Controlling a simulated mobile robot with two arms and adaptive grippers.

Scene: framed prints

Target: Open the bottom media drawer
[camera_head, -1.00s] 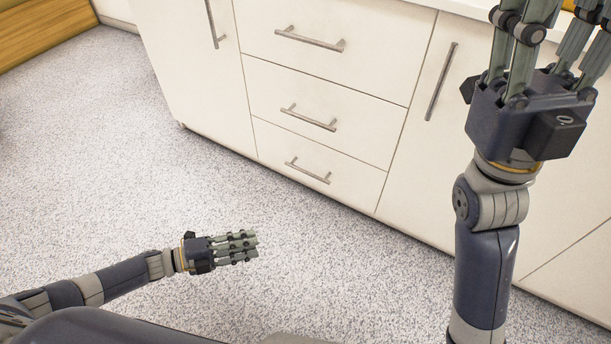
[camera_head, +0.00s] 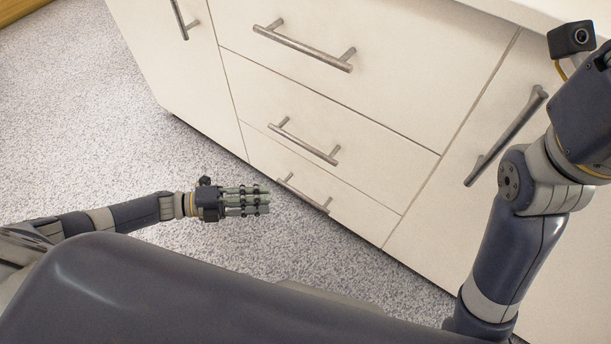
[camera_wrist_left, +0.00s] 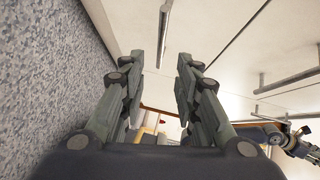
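The bottom drawer (camera_head: 345,207) is the lowest of three cream drawer fronts and looks shut, flush with the cabinet.
Above are the middle drawer handle (camera_head: 304,142) and top drawer handle (camera_head: 303,48), with a door handle (camera_head: 506,137) to the right and another door handle (camera_head: 181,20) to the left. The speckled floor (camera_head: 90,120) is clear left of the cabinet.

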